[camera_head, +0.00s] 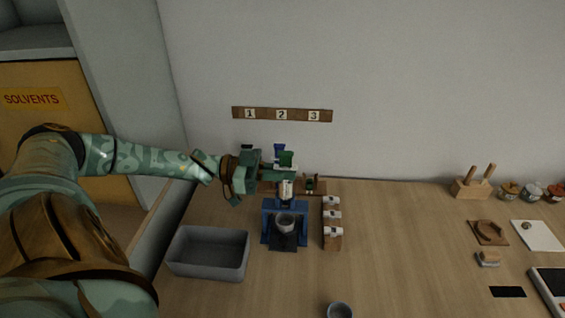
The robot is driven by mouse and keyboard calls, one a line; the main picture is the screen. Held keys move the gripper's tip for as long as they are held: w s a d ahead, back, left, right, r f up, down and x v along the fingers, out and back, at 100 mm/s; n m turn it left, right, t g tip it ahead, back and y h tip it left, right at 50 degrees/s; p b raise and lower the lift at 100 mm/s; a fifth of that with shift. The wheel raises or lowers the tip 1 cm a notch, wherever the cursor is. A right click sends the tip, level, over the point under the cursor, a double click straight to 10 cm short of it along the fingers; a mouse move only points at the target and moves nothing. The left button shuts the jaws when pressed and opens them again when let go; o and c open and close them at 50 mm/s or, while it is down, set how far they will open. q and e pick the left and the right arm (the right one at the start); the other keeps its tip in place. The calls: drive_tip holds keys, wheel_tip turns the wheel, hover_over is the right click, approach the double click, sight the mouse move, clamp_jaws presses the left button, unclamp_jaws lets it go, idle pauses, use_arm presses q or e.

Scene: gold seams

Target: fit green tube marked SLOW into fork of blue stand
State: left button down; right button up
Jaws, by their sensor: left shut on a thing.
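My left gripper (283,174) reaches in from the left and is shut on a green tube (286,158). The tube looks upright, with its green top above the fingers and a pale part below them. Its marking is too small to read. The fork is mostly hidden. My right gripper is not in view.
A blue-topped thing (279,149) and a small dark green one (309,183) are close by at a wooden rack. A wooden block with white tags (333,223) stands right of the stand, a grey bin (208,253) left.

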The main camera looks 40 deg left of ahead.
use_arm(q)
drive_tip(key=shift+f, duration=0.55)
idle(1.1)
drive_tip(key=c, duration=1.5)
unclamp_jaws()
drive_tip(key=shift+o, duration=0.2)
drive_tip(key=shift+f, duration=0.2)
drive_tip(key=shift+p+v, duration=0.75)
drive_tip(key=shift+v, duration=0.65)
drive_tip(key=shift+p+v, duration=0.3)
drive_tip(key=shift+v, duration=0.75)
